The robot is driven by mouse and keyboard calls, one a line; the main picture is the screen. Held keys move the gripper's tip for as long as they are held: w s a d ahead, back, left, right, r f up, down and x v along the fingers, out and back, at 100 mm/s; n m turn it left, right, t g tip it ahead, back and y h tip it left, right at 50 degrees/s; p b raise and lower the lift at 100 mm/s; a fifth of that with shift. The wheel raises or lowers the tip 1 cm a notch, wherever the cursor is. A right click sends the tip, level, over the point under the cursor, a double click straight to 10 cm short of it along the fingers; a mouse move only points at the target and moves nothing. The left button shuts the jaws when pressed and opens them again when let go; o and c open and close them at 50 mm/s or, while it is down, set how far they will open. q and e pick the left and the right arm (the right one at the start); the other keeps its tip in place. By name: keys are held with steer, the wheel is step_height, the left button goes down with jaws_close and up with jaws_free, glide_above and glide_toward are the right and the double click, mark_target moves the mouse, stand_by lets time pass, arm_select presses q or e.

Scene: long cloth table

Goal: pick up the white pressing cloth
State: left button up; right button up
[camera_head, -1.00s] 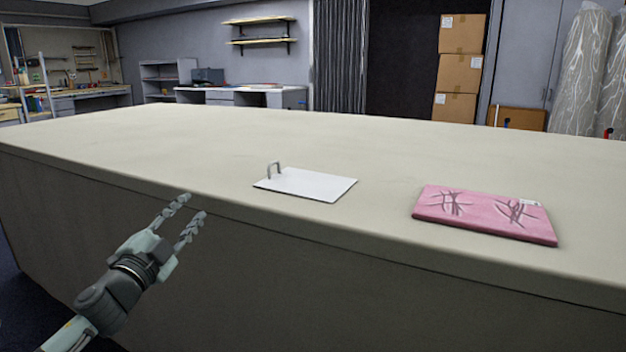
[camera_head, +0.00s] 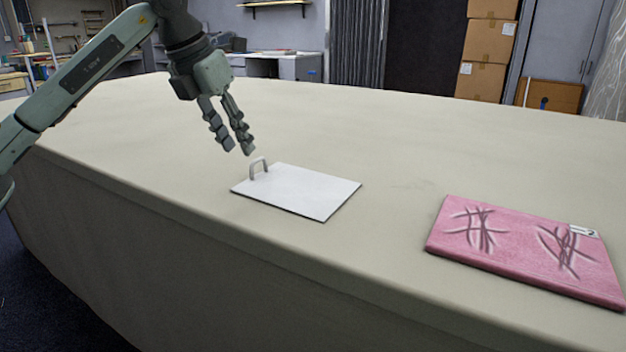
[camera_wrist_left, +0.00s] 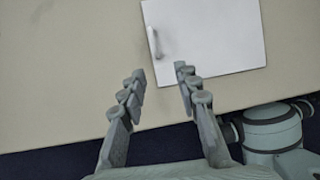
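The white pressing cloth (camera_head: 302,191) looks like a flat white sheet lying on the table, with a small grey loop handle (camera_head: 259,168) standing at its left end. The sheet also shows in the left wrist view (camera_wrist_left: 215,38), with the handle (camera_wrist_left: 153,43) at its left edge. My left gripper (camera_head: 238,152) is above the table, just over and slightly left of the handle, pointing down. Its fingers are apart with nothing between them, as the left wrist view (camera_wrist_left: 160,78) also shows. My right gripper is not in view.
A pink folded cloth (camera_head: 525,248) with dark crossed marks and a small label lies to the right on the table (camera_head: 400,140). The table between the white sheet and the pink cloth is clear. Cardboard boxes (camera_head: 485,50) stand behind the table.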

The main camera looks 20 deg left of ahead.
mark_target(250, 180)
arm_select(q)
steer(key=x, duration=0.7)
steer(key=shift+w+a, duration=0.2)
steer(key=shift+w, duration=0.05)
steer(key=shift+c, duration=0.5)
steer(key=shift+r, duration=0.1)
jaws_close()
